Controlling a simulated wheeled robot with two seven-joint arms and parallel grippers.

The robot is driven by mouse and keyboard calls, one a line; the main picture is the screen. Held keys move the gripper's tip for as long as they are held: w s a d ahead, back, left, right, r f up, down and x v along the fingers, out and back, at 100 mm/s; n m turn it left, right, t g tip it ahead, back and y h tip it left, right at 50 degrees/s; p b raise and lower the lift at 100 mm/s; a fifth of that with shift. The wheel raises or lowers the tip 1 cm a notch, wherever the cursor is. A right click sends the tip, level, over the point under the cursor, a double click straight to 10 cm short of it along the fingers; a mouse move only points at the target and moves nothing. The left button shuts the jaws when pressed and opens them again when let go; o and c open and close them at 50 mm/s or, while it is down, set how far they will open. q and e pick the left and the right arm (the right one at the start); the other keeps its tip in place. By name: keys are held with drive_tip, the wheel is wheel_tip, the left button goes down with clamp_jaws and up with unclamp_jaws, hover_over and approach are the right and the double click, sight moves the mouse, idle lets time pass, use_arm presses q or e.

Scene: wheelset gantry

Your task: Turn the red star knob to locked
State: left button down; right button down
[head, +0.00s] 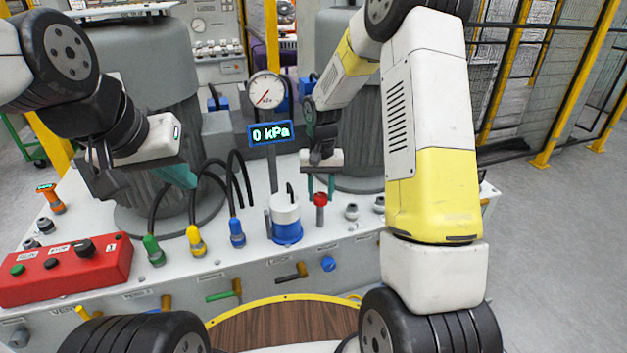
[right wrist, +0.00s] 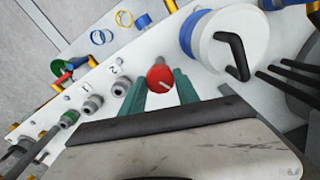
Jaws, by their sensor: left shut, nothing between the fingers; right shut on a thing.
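The red star knob (head: 320,198) stands on a short post on the white bench top, right of the white and blue pot. In the right wrist view the knob (right wrist: 160,77) shows a pale pointer line slanting to the lower right. My right gripper (head: 320,190) comes down from above and is shut on the knob. Its green fingers (right wrist: 160,88) sit on either side of it. No locked mark is readable. My left gripper (head: 185,177) is shut and empty, above the bench near the grey motor.
A white pot with a blue base (head: 285,222) stands close left of the knob. Green, yellow and blue hose plugs (head: 195,242) stand further left. The gauge display (head: 270,132) reads 0 kPa. A red button box (head: 66,268) sits at the far left. Grey fittings (head: 352,211) stand right of the knob.

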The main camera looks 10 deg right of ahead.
sight(321, 195)
drive_tip(key=n, duration=0.6)
drive_tip(key=shift+n, duration=0.3)
drive_tip(key=n, duration=0.6)
idle(0.4)
drive_tip(key=c, duration=0.9)
unclamp_jaws()
drive_tip(key=shift+r, duration=0.1)
wheel_tip(321, 195, up, 8)
drive_tip(key=shift+f, duration=0.15)
